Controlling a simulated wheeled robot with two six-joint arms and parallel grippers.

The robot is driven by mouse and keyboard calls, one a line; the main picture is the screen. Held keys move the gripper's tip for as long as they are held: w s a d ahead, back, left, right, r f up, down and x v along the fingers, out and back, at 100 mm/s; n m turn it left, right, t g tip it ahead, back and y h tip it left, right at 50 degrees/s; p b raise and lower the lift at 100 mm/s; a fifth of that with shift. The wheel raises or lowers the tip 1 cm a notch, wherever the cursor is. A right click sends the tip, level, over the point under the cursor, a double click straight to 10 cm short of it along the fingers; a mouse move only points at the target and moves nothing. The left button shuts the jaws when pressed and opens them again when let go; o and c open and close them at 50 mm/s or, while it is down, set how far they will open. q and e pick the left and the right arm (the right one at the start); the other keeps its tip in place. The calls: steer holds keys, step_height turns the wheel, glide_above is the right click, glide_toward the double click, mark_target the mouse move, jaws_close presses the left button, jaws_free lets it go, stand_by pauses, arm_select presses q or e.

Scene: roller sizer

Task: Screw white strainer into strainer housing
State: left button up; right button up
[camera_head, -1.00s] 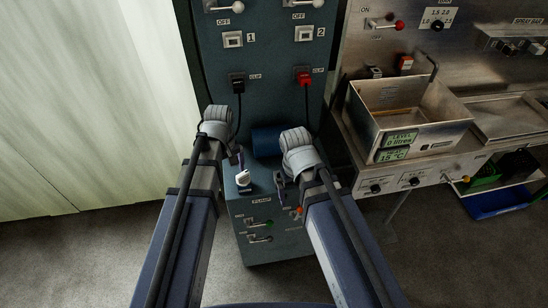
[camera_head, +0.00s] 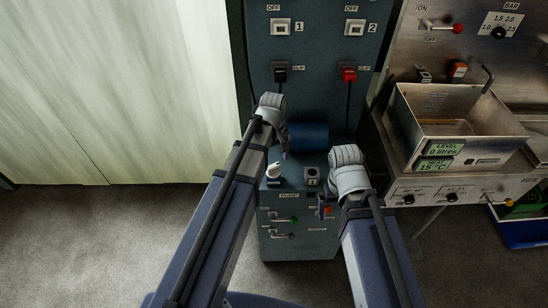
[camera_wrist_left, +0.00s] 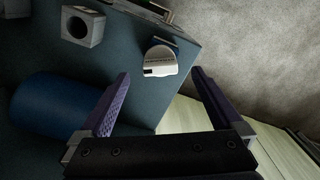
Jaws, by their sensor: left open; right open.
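The white strainer (camera_head: 274,170) sits on top of the green pump cabinet, near its left edge. In the left wrist view the white strainer (camera_wrist_left: 160,61) shows between and beyond the fingertips. A grey square block with a round dark hole (camera_head: 312,176), seemingly the strainer housing, stands to its right; it also shows upper left in the left wrist view (camera_wrist_left: 82,27). My left gripper (camera_head: 284,150) is open and empty, above and behind the strainer; its two fingers (camera_wrist_left: 161,73) are spread apart. My right gripper (camera_head: 325,205) is open, in front of the cabinet's right side.
A blue cylinder (camera_head: 308,137) lies behind the strainer and block. Small levers (camera_head: 283,220) stick out of the cabinet front. A steel tank (camera_head: 455,125) and control panel stand at the right. A pale curtain-like wall (camera_head: 120,90) is at the left.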

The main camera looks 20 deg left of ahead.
mark_target(273, 166)
arm_select(q)
step_height(273, 166, down, 5)
steer(key=b, duration=0.3)
steer(key=shift+r+b, duration=0.2)
steer(key=shift+b, duration=0.1)
steer(key=shift+r, duration=0.1)
jaws_close()
steer(key=m, duration=0.5)
steer(key=shift+m, duration=0.3)
stand_by(0.7)
